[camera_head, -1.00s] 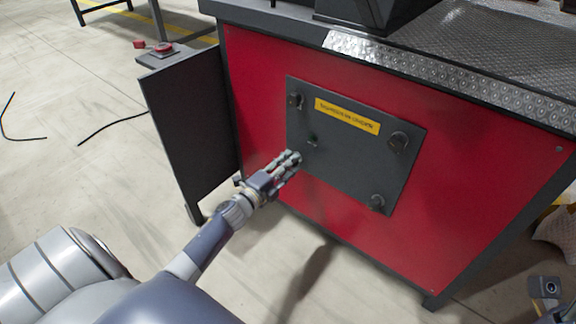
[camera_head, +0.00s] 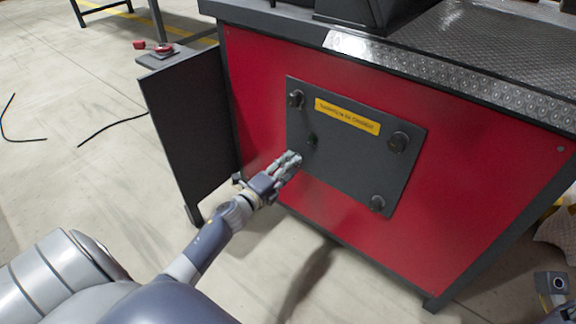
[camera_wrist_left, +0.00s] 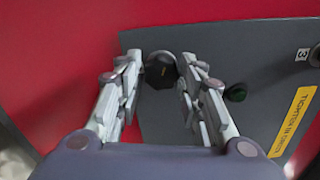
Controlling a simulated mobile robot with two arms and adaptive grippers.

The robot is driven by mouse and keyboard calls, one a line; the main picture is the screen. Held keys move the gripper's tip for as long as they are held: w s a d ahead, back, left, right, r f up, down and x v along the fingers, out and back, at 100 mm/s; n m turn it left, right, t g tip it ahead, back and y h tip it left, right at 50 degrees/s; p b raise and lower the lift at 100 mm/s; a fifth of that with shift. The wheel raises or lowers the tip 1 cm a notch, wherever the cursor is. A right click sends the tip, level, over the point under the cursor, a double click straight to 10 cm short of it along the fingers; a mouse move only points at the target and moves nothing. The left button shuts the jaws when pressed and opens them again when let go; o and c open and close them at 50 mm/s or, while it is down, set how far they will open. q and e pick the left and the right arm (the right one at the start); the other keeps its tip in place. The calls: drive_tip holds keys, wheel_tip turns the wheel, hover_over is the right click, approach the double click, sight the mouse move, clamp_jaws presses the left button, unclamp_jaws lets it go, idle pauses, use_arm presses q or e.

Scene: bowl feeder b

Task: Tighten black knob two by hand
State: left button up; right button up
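A dark grey panel (camera_head: 345,170) is fixed to the red front of a machine. A black knob (camera_wrist_left: 160,70) near a panel corner shows in the left wrist view, between the fingertips of my left gripper (camera_wrist_left: 161,62). In the head view my left gripper (camera_head: 294,159) is at the panel's lower left and hides this knob. The fingers are on both sides of the knob; whether they touch it cannot be told. No number shows beside it. Other black knobs are at the panel's upper left (camera_head: 296,99), upper right (camera_head: 398,142) and lower right (camera_head: 377,203).
A dark upright plate (camera_head: 190,130) stands left of the machine. Cables lie on the floor.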

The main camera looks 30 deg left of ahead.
use_arm(q)
drive_tip(key=shift+o, duration=0.4)
drive_tip(key=shift+s, duration=0.1)
drive_tip(key=s+a, duration=0.1)
drive_tip(key=s, duration=1)
drive_tip(key=shift+s, duration=0.4)
